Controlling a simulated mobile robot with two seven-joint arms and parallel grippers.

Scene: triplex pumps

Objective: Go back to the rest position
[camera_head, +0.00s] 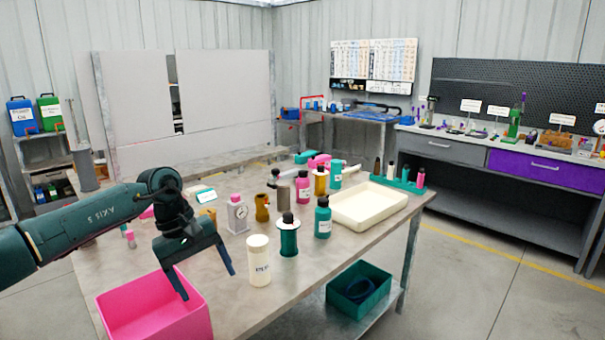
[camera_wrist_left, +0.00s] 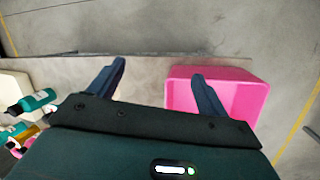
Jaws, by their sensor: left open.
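My left gripper (camera_head: 207,283) comes in from the left in the head view, over the front left part of the table (camera_head: 330,245). Its two fingers are spread apart with nothing between them. It hangs above and beside a pink bin (camera_head: 155,312) at the table's front left edge. In the left wrist view the open fingers (camera_wrist_left: 157,85) show, with the right finger overlapping the pink bin (camera_wrist_left: 245,92). My right gripper is not in view.
A cream tray (camera_head: 370,205) lies farther right. A teal crate (camera_head: 359,290) sits on the lower shelf. A workbench (camera_head: 500,165) stands at the right.

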